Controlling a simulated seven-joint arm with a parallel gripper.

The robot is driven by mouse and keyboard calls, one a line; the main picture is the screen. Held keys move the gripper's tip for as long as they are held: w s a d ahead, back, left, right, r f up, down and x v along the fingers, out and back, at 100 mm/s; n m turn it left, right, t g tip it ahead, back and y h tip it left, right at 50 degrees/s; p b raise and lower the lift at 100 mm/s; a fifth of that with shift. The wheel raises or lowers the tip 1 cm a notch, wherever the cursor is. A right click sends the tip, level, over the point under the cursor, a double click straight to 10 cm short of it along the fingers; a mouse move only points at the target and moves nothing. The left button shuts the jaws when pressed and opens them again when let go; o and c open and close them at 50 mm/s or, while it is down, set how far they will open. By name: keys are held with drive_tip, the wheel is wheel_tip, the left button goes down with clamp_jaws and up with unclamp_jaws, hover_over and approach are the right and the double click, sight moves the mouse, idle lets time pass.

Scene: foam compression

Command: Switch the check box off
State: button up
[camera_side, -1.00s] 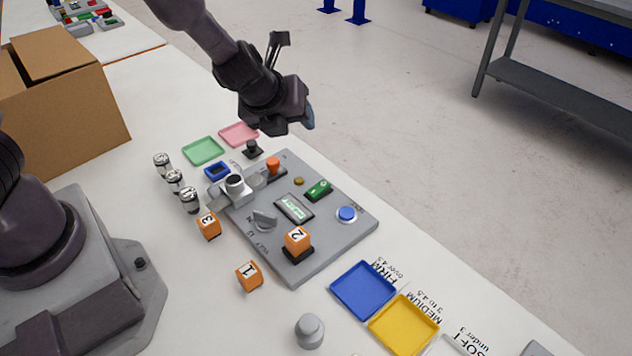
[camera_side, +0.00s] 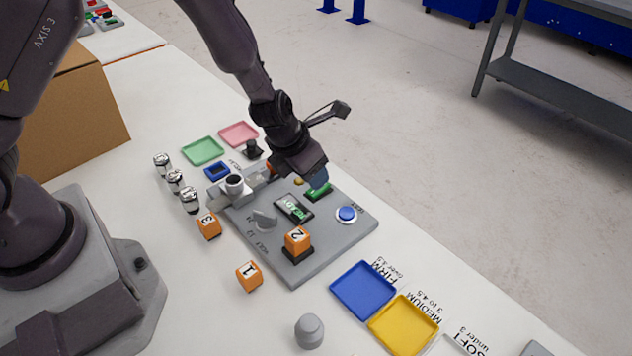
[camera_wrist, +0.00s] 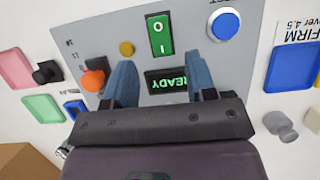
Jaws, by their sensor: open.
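The grey test box (camera_side: 335,240) lies flat on the white table. Its green rocker switch (camera_wrist: 161,35), marked O and I, shows in the wrist view just beyond my fingertips. In the side view the same green switch (camera_side: 318,193) is partly hidden behind my fingers. The display (camera_wrist: 167,81) is lit green and reads READY; it also shows in the side view (camera_side: 294,208). My gripper (camera_wrist: 160,75) is open and empty, its two blue fingers apart above the panel. In the side view my gripper (camera_side: 318,178) hangs above the switch; I cannot tell the exact height.
On the box are a blue button (camera_side: 346,214), an orange knob (camera_wrist: 93,80), a grey lever (camera_side: 264,218) and an orange cube marked 2 (camera_side: 297,240). Cubes 3 (camera_side: 208,226) and 1 (camera_side: 249,277) stand nearby. Blue (camera_side: 364,289) and yellow (camera_side: 403,324) trays lie in front.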

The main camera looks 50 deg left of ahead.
drive_tip(key=shift+x, duration=2.6)
drive_tip(key=shift+w, duration=0.1)
